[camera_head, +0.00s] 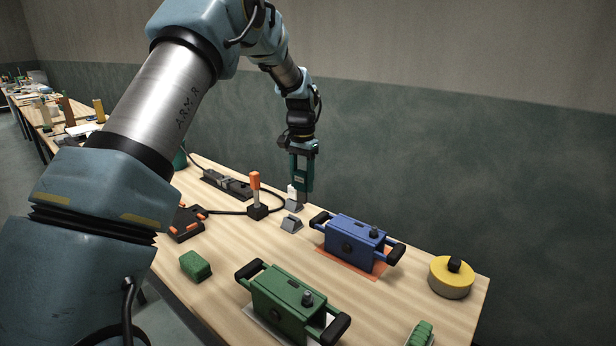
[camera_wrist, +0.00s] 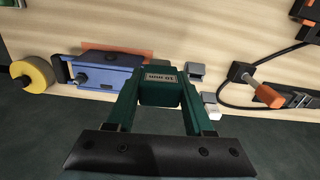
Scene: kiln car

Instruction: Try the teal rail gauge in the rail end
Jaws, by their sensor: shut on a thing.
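My gripper (camera_head: 302,160) hangs fingers-down over the far edge of the bench. It is shut on the teal rail gauge (camera_head: 303,177), a dark teal block with a pale label. In the wrist view the gauge (camera_wrist: 160,92) sits between the two fingers. Its lower end is close to a small grey sloped block (camera_head: 293,206); I cannot tell whether they touch. A second grey sloped block (camera_head: 291,224) stands nearer. Both blocks show in the wrist view, one clear (camera_wrist: 197,71) and one beside a finger (camera_wrist: 208,97). I cannot tell which is the rail end.
A blue two-handled box (camera_head: 355,240) lies on an orange mat, right of the blocks. A green two-handled box (camera_head: 288,300) is nearer. A yellow round thing (camera_head: 452,277), a green block (camera_head: 195,265) and an orange-topped lever (camera_head: 256,190) with cable stand around. A wall is behind.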

